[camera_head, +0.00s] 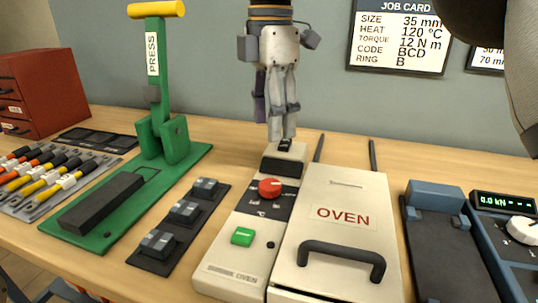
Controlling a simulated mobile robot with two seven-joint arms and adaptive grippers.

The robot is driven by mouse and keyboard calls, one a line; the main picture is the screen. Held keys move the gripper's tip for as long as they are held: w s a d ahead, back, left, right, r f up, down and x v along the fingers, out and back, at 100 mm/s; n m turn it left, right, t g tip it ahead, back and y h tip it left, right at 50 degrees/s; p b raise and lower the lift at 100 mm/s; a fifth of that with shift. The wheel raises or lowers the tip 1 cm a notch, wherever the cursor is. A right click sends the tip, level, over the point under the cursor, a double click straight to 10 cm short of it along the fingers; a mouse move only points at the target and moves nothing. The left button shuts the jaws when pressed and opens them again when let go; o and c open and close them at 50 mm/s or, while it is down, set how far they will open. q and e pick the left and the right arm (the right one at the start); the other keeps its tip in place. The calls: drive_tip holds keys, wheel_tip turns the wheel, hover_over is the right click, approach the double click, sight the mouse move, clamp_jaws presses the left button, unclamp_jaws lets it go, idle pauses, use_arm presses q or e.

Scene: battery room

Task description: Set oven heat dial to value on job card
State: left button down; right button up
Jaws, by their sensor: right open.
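The red heat dial (270,188) sits on the dark face of the oven's control panel (243,220), left of the oven lid (345,190). The dial's scale marks are too small to read. A dark display window (283,166) lies behind the dial and appears blank. The job card (400,36) on the wall reads HEAT 120 °C. My right gripper (283,137) points down, open and empty, over the panel's back end, behind the dial. It appears apart from the dial. My left gripper is out of view.
A green button (242,236) sits in front of the dial. The oven handle (330,256) stands up at right. A green press (160,110) and a dark strip of grey blocks (183,212) are at left. A blue device (515,230) is at far right.

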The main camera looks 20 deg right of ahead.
sight(270, 183)
drive_tip(key=f, duration=0.3)
drive_tip(key=s+f, duration=0.1)
drive_tip(key=f, duration=0.3)
drive_tip(key=f+p, duration=0.1)
drive_tip(key=f, duration=0.2)
drive_tip(key=shift+s+a+f, duration=0.2)
drive_tip(key=shift+a+f, duration=0.05)
drive_tip(key=shift+w+f, duration=0.1)
drive_tip(key=shift+f, duration=0.4)
drive_tip(key=c, duration=1.2)
